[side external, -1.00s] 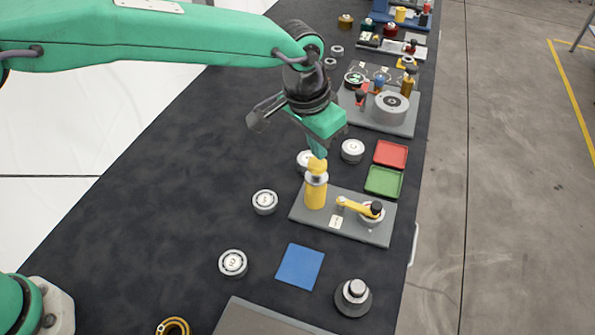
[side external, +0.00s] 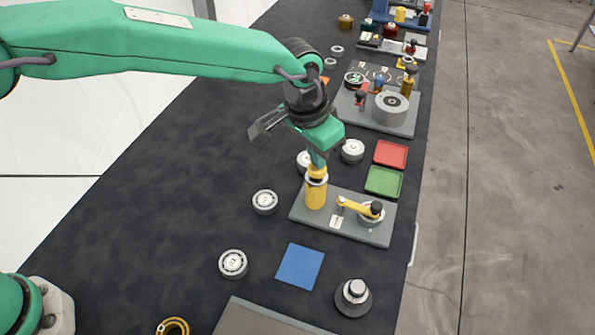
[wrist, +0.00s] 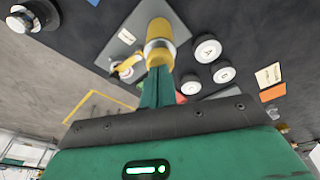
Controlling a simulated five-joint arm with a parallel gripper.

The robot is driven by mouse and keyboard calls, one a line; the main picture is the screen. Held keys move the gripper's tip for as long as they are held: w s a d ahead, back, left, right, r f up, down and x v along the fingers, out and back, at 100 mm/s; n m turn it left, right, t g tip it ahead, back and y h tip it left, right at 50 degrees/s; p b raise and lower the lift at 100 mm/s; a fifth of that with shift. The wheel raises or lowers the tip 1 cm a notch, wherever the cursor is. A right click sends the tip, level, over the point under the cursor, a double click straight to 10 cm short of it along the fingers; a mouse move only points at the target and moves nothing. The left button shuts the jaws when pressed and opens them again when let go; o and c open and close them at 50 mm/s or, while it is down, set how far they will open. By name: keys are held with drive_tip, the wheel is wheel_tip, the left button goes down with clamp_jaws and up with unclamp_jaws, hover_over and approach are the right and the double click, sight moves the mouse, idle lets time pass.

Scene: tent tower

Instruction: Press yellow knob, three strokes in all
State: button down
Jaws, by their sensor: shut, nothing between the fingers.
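The yellow knob (side external: 318,170) sits on top of an upright yellow post with a pale collar (side external: 316,196), at the left end of a grey plate (side external: 350,231). My gripper (side external: 318,162) is shut and empty, and points down with its fingertips on the knob's top, apparently touching it. In the wrist view, the green fingers (wrist: 158,74) end at the yellow knob (wrist: 158,56), with the collar and yellow post behind it. The fingers partly cover the knob top.
A yellow lever (side external: 355,207) is on the same plate. Green (side external: 384,181) and red (side external: 391,154) trays and several round white-topped pieces (side external: 265,202) stand nearby. A blue square (side external: 300,266) lies in front. The dark table left of the post is mostly clear.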

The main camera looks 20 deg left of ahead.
drive_tip(key=shift+f, duration=0.45)
drive_tip(key=shift+r, duration=1.65)
drive_tip(key=shift+r, duration=0.1)
drive_tip(key=shift+r, duration=2.95)
drive_tip(key=shift+a, duration=0.1)
